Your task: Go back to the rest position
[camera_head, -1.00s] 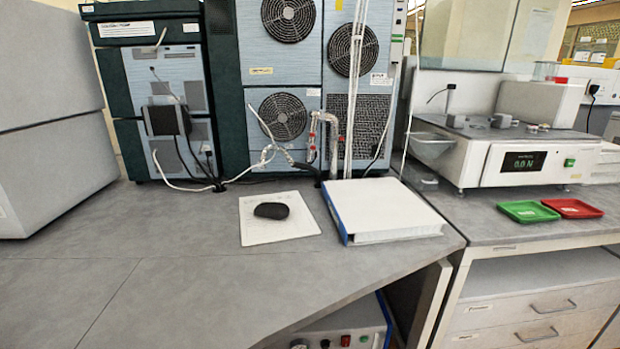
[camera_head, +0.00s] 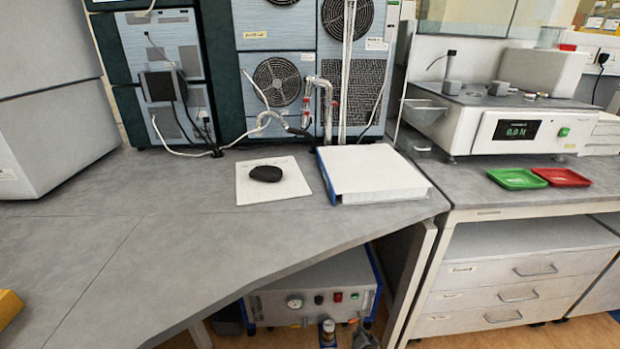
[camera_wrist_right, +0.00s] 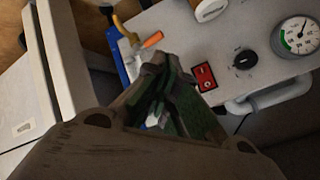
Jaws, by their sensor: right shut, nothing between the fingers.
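My right gripper (camera_wrist_right: 160,70) shows large in the right wrist view. Its dark fingers are together, with nothing seen between them. Beyond the fingertips is the front of a grey instrument box (camera_wrist_right: 205,45) with a red switch (camera_wrist_right: 204,77), a black knob (camera_wrist_right: 245,60) and a gauge (camera_wrist_right: 298,36). In the head view this box (camera_head: 270,307) stands below the benchtop. I cannot clearly make out the right gripper in the head view. My left gripper is in neither view.
The grey bench (camera_head: 120,250) is mostly clear. On it are a black mouse (camera_head: 266,173) on white paper (camera_head: 245,190) and a white binder (camera_head: 375,170). Right, a tester (camera_head: 490,130) stands behind a green tray (camera_head: 517,178) and a red tray (camera_head: 562,176). A yellow object (camera_head: 8,306) shows far left.

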